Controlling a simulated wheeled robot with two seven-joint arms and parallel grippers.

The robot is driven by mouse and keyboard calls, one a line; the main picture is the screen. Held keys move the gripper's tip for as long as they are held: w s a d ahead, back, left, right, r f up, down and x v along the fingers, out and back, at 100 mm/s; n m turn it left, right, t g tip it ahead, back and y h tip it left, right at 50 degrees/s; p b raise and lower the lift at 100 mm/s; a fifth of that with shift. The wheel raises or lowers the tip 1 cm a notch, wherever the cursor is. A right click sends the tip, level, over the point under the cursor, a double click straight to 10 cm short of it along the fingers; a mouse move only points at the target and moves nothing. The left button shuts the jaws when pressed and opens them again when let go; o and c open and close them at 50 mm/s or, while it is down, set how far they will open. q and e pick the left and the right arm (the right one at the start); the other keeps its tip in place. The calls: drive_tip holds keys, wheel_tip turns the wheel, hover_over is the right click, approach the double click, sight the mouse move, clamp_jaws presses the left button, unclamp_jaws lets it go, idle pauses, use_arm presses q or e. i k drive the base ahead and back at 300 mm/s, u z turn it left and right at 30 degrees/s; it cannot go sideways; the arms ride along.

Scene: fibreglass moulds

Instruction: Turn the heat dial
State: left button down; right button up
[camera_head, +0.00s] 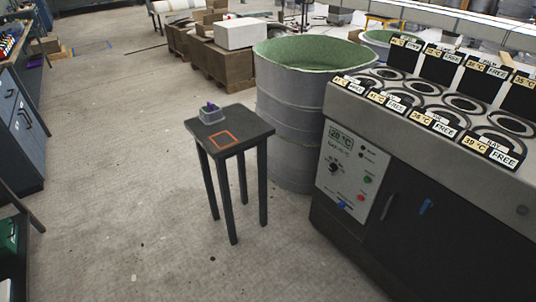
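The heat dial, a small black knob (334,168), sits on the white control panel (352,175) at the front left of a dark heating cabinet (415,190). Above the dial is a green display (341,140) that appears to read 20 °C. The panel also carries a green button (367,180), a red button (361,198) and a blue piece (341,205) at its lower edge. The dial's pointer is too small to read. Neither of my grippers is in view.
A black stool (240,140) with a small grey box (210,115) and an orange square outline stands left of the cabinet. A large grey drum (290,120) stands behind it. Labelled bays with temperature cards (470,147) line the cabinet top. Floor in front is clear.

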sight(333, 166)
drive_tip(key=u, duration=0.2)
drive_tip(key=i, duration=1.5)
drive_tip(key=z, duration=0.45)
